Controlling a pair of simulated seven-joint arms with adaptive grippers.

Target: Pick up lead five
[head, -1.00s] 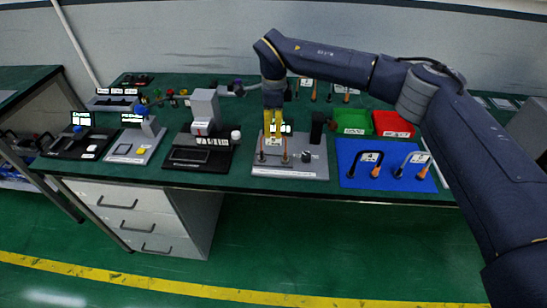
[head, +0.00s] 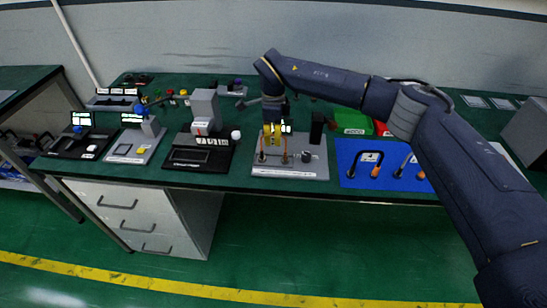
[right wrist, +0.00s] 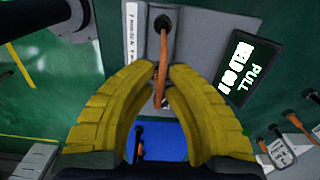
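My right gripper (head: 272,142) has yellow fingers and is low over the grey fixture (head: 303,170) in the middle of the bench. In the right wrist view, the fingertips (right wrist: 163,86) are on either side of an orange lead (right wrist: 162,52), which runs from a dark round socket. The tips are very close to the lead; whether they touch it is unclear. Two upright orange leads stand at the fixture's front, a left one (head: 262,156) and a right one (head: 285,157). I cannot read a five on any lead. My left gripper is not in view.
A blue mat (head: 345,183) with labelled black-and-orange leads lies right of the fixture. A dark block with a lit display (right wrist: 238,72) stands beside the fingers. A green bin (head: 354,122) is behind the mat. A black device (head: 198,158) is to the left.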

